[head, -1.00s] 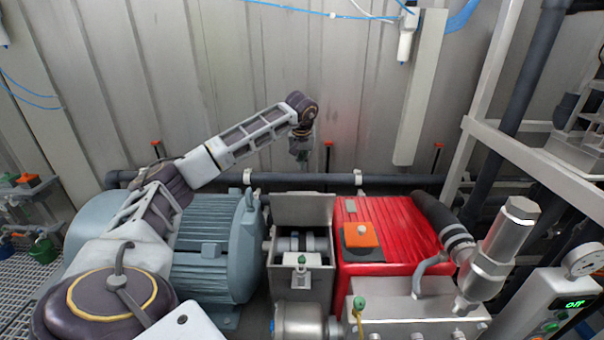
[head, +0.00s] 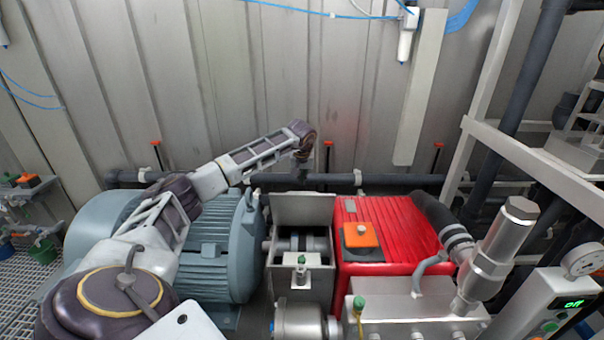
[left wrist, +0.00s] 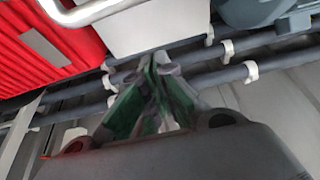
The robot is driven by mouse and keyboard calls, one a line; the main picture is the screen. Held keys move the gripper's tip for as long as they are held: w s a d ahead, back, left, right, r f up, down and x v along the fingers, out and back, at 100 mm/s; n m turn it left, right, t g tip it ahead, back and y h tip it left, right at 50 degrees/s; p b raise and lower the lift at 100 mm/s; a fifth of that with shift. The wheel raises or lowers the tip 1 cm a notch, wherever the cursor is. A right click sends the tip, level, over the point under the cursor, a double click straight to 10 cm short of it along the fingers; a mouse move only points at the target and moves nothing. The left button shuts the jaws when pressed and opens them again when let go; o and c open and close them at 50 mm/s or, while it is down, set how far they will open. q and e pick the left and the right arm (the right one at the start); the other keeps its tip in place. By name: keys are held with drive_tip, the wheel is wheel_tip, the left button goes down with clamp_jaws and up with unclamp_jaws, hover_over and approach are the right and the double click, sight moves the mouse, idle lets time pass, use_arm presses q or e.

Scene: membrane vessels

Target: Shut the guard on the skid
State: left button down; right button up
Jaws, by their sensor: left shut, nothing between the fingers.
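The guard (head: 302,208) is a grey metal cover standing raised at the back of a grey box. The box is open, and the shaft coupling (head: 302,243) shows inside it. My left gripper (head: 303,176) points down just behind the raised guard's top edge, with its tips partly hidden. In the left wrist view, its green-padded fingers (left wrist: 152,64) are shut and empty, close to the pale back of the guard (left wrist: 150,28). I cannot tell whether they touch it. My right gripper is not in view.
A blue-grey motor (head: 215,250) stands left of the box, and a red ribbed housing (head: 390,232) with an orange block stands right. A dark pipe (head: 420,181) runs behind along the wall. A steel cylinder (head: 505,245) rises at the right.

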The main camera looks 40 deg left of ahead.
use_arm(q)
drive_tip(key=shift+s+d, duration=1.3)
drive_tip(key=shift+s, duration=0.3)
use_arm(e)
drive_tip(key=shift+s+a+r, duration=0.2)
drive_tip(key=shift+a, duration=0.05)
use_arm(q)
drive_tip(key=shift+f, duration=0.1)
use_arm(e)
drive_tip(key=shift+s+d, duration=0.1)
